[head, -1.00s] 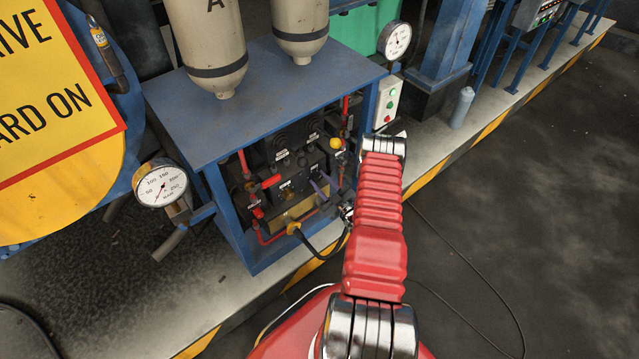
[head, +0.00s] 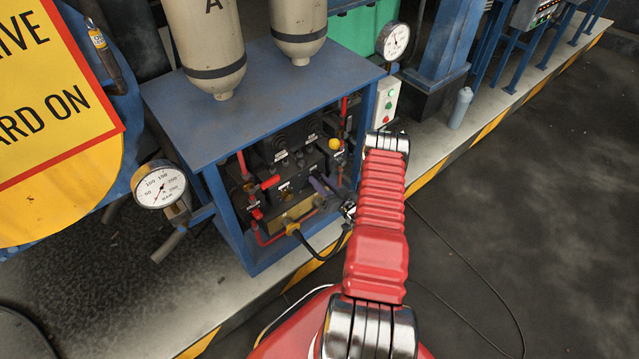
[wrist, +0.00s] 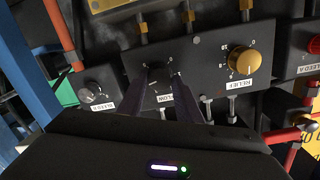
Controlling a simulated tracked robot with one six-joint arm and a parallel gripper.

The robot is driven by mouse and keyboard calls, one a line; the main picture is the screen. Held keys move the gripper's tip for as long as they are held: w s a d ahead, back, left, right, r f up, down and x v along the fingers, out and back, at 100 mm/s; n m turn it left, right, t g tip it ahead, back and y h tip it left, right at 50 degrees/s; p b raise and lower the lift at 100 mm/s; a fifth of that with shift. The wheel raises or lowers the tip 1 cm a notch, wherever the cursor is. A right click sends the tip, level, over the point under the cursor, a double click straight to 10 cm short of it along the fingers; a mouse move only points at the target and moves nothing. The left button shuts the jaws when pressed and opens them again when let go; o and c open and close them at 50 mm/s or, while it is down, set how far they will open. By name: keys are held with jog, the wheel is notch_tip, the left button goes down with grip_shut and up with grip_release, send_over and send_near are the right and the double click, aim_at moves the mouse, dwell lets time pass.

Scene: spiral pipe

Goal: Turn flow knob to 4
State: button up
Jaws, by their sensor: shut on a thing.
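The flow knob (wrist: 158,72) is small and dark, on a dark panel with a partly hidden "FLOW" label (wrist: 168,98) below it. In the wrist view my gripper (wrist: 160,80) has its two dark fingers on either side of the knob, shut on it. The knob's pointer and most of its scale are hidden or too dark to read, so I cannot tell its setting. In the head view my gripper (head: 322,186) reaches into the blue-framed bench, and the knob is not clear there.
A yellow "RELIEF" knob (wrist: 243,60) sits right of the flow knob. Red pipes (wrist: 62,30) and the blue bench frame (head: 225,215) crowd the panel. Open floor (head: 560,210) lies to the right.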

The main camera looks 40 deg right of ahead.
jog(key=shift+s+f+m, duration=0.15)
jog(key=shift+f+m, duration=0.05)
jog(key=shift+m, duration=0.2)
jog(key=o, duration=0.7)
jog(key=shift+c, duration=0.2)
jog(key=o, duration=0.4)
jog(key=shift+r, duration=0.1)
jog(key=s, duration=0.9)
jog(key=s+a+r, duration=0.1)
jog(key=s, duration=0.3)
jog(key=shift+s, duration=0.3)
